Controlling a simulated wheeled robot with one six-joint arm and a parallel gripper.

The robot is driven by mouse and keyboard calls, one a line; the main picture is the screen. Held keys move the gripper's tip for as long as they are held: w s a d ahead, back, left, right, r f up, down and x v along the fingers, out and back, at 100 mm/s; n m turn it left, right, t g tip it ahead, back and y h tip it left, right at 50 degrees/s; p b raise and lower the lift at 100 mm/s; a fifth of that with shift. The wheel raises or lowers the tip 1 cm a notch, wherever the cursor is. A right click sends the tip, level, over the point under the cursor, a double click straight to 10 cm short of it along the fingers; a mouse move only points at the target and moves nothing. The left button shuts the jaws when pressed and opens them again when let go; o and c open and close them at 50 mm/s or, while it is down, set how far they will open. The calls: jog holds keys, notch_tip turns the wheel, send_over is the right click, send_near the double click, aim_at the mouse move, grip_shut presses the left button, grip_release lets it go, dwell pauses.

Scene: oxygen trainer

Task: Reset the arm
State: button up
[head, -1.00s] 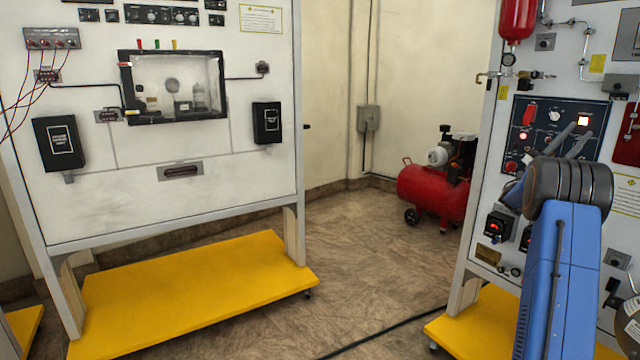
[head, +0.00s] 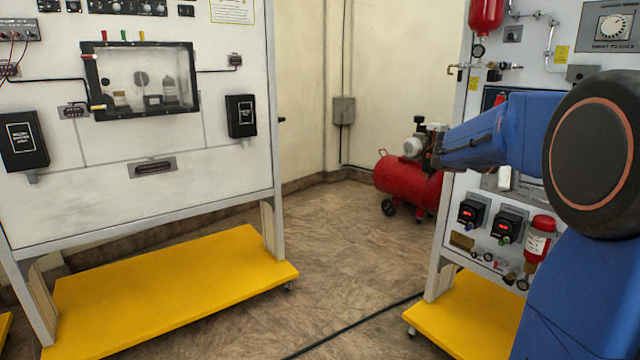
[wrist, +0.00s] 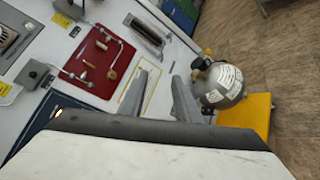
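My gripper (wrist: 158,76) shows in the wrist view as two grey fingers. They stand apart with nothing between them, so it is open. Beyond the fingers is a white panel (wrist: 112,52) with a dark red plate (wrist: 103,62) carrying fittings. A grey round tank (wrist: 222,86) with white labels is just right of the right finger, apparently apart from it. In the head view my blue arm is at the right, with a large black joint and a link reaching left across the right panel. The gripper's fingers cannot be made out there.
The right trainer panel (head: 465,208) stands close behind my arm on a yellow base (head: 458,310). A left panel (head: 100,205) stands on another yellow base (head: 160,290). A red compressor (head: 408,184) is at the back. Floor between the panels is clear except a black cable (head: 350,327).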

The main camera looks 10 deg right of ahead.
jog(key=s+a+f+t+y, duration=0.3)
jog(key=s+a+f+y, duration=0.2)
jog(key=a, duration=0.8)
jog(key=s+a+f+m+t+y, duration=0.1)
jog(key=s+a+f+t+y, duration=0.3)
jog(key=a+f, duration=0.7)
jog(key=s+a+f+m+t+y, duration=0.1)
jog(key=s+a+f+t+y, duration=0.2)
jog(key=a, duration=1.3)
jog(key=s+f+y, duration=0.3)
jog(key=s+f, duration=0.2)
jog(key=f, duration=0.1)
